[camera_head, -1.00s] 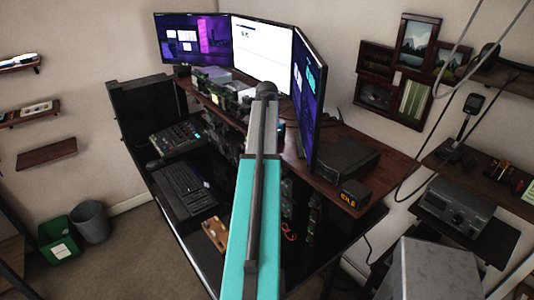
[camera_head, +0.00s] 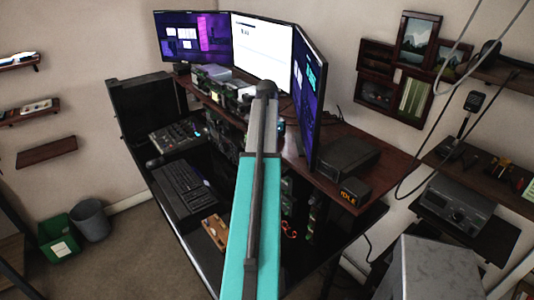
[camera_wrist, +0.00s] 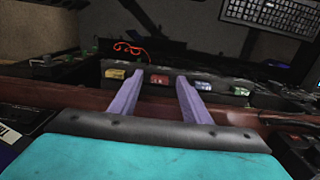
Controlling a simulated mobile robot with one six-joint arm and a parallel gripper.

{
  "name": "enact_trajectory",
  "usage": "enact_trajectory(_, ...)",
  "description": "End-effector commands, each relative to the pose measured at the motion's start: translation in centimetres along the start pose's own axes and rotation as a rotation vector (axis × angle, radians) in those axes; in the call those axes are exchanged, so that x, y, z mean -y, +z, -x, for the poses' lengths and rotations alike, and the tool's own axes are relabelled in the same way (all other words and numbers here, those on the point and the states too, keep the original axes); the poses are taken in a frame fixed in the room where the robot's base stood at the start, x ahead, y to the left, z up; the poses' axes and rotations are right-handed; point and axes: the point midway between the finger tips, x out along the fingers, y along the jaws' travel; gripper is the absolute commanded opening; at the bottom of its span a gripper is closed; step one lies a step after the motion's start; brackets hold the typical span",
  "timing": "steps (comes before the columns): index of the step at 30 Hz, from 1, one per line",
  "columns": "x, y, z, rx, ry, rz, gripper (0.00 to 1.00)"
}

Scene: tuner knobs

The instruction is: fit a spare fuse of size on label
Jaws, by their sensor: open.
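My gripper (camera_wrist: 160,77) shows in the wrist view with two purple fingers spread apart and nothing between them. Just beyond the fingertips is a dark strip or tray (camera_wrist: 180,93) with several small coloured pieces in a row. They are a yellow one (camera_wrist: 115,74), a red one (camera_wrist: 160,79), a blue one (camera_wrist: 203,85) and a green one (camera_wrist: 240,91). The red one lies between the fingers in the picture. I cannot tell which are fuses, and no size label is readable. In the head view my arm hides the gripper and the strip.
A red cable (camera_wrist: 130,48) lies beyond the strip. A keyboard (camera_head: 183,186), a mixer (camera_head: 176,137) and a wooden block (camera_head: 215,230) are on the lower desk.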

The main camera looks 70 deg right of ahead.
Motion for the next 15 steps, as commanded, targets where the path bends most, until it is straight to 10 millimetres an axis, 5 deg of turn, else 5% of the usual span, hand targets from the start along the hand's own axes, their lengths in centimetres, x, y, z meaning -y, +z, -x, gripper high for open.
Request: enact_trajectory(15, 0.1, -0.1, 4.6, -0.002, -0.002, 0.0, 0.43)
